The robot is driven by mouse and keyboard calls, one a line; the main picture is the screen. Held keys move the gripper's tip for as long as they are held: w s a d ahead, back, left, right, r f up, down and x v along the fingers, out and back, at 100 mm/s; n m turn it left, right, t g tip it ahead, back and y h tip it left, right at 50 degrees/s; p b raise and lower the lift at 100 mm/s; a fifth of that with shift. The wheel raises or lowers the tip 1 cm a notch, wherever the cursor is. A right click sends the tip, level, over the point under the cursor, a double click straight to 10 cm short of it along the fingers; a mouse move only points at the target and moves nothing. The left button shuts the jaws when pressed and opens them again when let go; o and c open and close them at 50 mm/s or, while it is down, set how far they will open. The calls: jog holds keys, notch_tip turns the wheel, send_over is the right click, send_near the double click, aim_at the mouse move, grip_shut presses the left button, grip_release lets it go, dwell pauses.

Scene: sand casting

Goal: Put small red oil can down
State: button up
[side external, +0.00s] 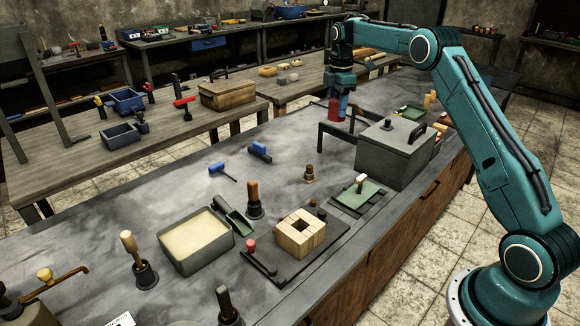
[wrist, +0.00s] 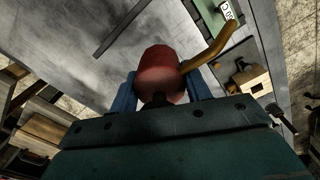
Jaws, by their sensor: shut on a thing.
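The small red oil can (side external: 333,109) is at the far part of the grey workbench, below my wrist. My gripper (side external: 341,104) points down with its blue fingers at the can. In the wrist view the can (wrist: 160,70) sits between the two blue fingers of my gripper (wrist: 163,92), which are shut on it. Its tan spout (wrist: 210,46) sticks out to the upper right. I cannot tell whether the can's base touches a surface below.
A dark low metal frame (side external: 338,140) stands just in front of the can. A grey lidded box (side external: 392,157) is close on the right. A green tray (side external: 410,113) lies behind the box. The bench (side external: 290,130) is clear to the left.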

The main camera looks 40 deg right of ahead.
jog(key=shift+a, duration=0.1)
jog(key=w+a, duration=0.1)
jog(key=a, duration=1.7)
jog(key=shift+m, duration=0.3)
notch_tip(320, 180, down, 15)
jog(key=shift+w+f, duration=0.15)
jog(key=shift+f, duration=0.05)
jog(key=shift+f, duration=2.15)
jog(key=o, duration=1.1)
jog(key=shift+f, duration=0.15)
jog(key=shift+o, duration=0.2)
